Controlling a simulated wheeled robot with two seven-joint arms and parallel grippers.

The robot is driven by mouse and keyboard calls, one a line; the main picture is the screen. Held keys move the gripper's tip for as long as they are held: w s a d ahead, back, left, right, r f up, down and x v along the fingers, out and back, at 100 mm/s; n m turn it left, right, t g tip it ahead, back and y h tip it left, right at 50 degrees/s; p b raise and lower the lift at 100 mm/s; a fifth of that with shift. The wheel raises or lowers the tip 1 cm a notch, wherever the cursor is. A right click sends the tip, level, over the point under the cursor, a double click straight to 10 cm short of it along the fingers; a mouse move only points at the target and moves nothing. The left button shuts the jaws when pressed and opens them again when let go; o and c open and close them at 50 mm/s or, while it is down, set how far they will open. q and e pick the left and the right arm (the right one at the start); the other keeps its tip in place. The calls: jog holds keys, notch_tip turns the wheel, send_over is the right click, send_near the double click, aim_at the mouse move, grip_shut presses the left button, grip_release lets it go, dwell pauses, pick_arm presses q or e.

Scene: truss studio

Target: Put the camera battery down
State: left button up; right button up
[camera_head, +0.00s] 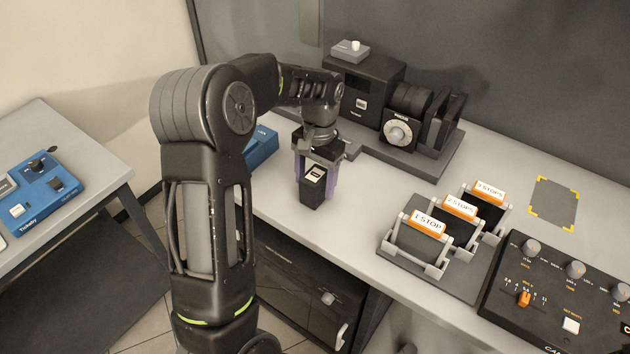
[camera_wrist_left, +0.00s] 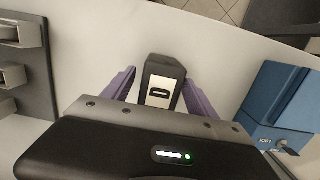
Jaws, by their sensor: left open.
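The camera battery (camera_head: 312,190) is a small black block with a pale label on its top. It appears to stand upright on the light grey worktop (camera_head: 275,205) near the front edge. My left gripper (camera_head: 316,180) is open above and around it, with one purple finger on each side. In the left wrist view, the battery (camera_wrist_left: 161,86) sits between the spread fingers, with a visible gap on both sides. My right gripper is not in view.
A blue box (camera_head: 262,147) stands behind my left arm. A dark camera-like device (camera_head: 370,95) is at the back. A rack of orange-labelled filter plates (camera_head: 430,245) and a control panel (camera_head: 550,300) lie to the right. A yellow-cornered grey patch (camera_head: 554,202) is clear.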

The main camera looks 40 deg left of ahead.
pick_arm(q)
jog(key=r, duration=0.5)
jog(key=w+r+b, duration=0.1)
jog(key=r, duration=0.1)
jog(key=shift+r, duration=0.25)
notch_tip(320, 180, up, 4)
jog(key=shift+f+p, duration=0.25)
jog(key=shift+p, duration=0.65)
jog(key=shift+r, duration=0.4)
jog(key=shift+w, duration=0.1)
